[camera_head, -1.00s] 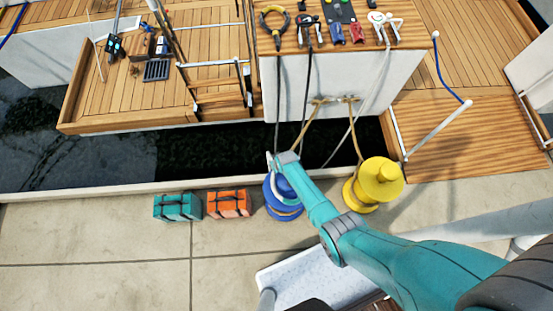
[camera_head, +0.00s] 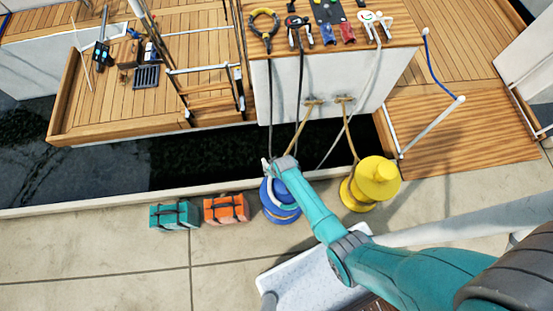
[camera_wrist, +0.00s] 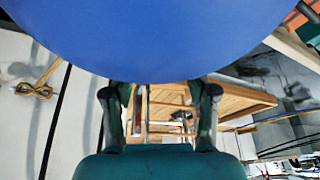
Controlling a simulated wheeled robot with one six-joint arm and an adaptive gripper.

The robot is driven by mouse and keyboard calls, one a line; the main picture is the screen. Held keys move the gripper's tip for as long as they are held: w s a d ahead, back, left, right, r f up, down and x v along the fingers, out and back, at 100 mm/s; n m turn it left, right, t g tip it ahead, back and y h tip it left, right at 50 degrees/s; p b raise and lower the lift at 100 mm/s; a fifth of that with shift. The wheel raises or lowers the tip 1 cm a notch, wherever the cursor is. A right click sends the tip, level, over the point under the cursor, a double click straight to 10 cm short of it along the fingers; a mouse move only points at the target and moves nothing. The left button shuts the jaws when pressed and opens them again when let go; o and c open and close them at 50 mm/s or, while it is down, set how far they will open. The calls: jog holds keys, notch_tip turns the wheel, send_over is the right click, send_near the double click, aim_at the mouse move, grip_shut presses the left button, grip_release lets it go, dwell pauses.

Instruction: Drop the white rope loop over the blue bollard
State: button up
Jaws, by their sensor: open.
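The blue bollard (camera_head: 280,211) stands on the quay, partly covered by my arm in the head view. Its smooth blue surface (camera_wrist: 150,35) fills the top of the wrist view, very close to my gripper. My gripper (camera_wrist: 158,95) has its two fingers spread, with no rope visible between them. In the head view my gripper (camera_head: 268,167) is at the bollard's upper left. A pale curved band, seemingly the white rope loop (camera_head: 273,191), shows against the bollard's upper left side. My arm hides much of it, so I cannot tell whether it encircles the bollard.
A yellow bollard (camera_head: 376,180) with a tan rope stands to the right. An orange case (camera_head: 226,208) and a teal case (camera_head: 173,215) sit to the left. The boat's wooden deck (camera_head: 430,115) lies across a dark water gap. Pavement in front of the cases is clear.

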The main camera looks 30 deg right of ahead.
jog(key=v, duration=0.9)
jog(key=shift+r, duration=0.45)
dwell(0.3)
